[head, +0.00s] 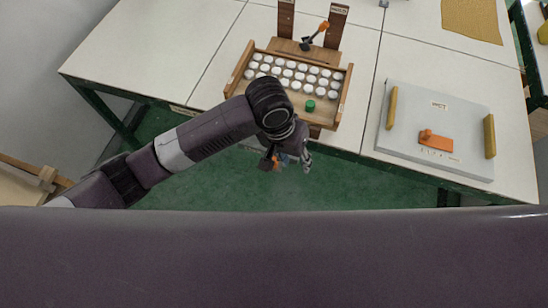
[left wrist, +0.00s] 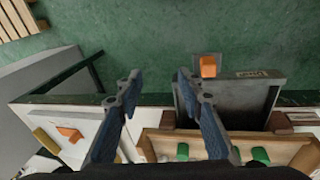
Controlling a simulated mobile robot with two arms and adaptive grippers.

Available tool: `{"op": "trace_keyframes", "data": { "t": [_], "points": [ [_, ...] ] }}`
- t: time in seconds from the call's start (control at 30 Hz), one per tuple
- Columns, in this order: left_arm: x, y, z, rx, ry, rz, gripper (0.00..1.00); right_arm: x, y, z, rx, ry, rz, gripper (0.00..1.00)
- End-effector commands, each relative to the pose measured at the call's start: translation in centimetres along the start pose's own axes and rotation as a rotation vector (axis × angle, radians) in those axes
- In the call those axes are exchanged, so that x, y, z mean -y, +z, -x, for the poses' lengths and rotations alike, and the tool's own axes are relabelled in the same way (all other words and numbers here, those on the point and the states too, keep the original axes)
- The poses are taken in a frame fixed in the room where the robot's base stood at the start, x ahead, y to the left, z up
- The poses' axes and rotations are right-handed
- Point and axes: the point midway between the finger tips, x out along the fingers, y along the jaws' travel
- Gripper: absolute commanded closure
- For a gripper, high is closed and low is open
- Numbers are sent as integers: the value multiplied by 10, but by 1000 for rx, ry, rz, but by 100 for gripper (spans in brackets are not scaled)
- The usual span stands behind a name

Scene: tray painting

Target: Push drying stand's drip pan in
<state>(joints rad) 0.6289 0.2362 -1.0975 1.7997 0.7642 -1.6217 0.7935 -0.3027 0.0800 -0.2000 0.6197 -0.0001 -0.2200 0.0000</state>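The drying stand (head: 341,100) is a wooden rack near the table's front edge, with rows of white round pieces and a green one in it. Its rim also shows in the left wrist view (left wrist: 240,135). The drip pan (left wrist: 235,98) is a dark grey tray sticking out from under the stand, with an orange handle (left wrist: 208,66) at its outer end over the floor. In the head view my arm mostly hides the pan.
A grey panel (head: 400,120) with yellow bars and an orange block (head: 436,140) lies on the table to the right. Wooden posts (head: 337,25) and an orange-tipped piece (head: 322,27) stand behind the stand. The table's left part (head: 150,55) is clear.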

Motion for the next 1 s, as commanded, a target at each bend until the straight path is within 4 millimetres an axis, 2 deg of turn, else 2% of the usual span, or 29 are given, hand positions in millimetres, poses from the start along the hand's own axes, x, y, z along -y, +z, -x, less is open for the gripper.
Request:
{"op": "trace_keyframes", "data": {
  "t": [0.03, 0.2, 0.43, 0.8, 1.0],
  "points": [
    [12, -6, 4, 17, -50, 10, 65, 0, 0, 0, 0, 0, 0, 60],
    [44, -10, 11, 75, -166, 68, 65, 0, 0, 0, 0, 0, 0, 60],
    [61, -12, 12, 98, -224, 107, 65, 0, 0, 1, 0, 0, 0, 60],
    [73, -5, -40, 100, -224, 107, 65, -1, -3, 9, -2, 1, 0, 60],
    [76, -4, -57, 97, -222, 104, 65, -1, -4, 10, -3, 1, 0, 60]
  ]
}}
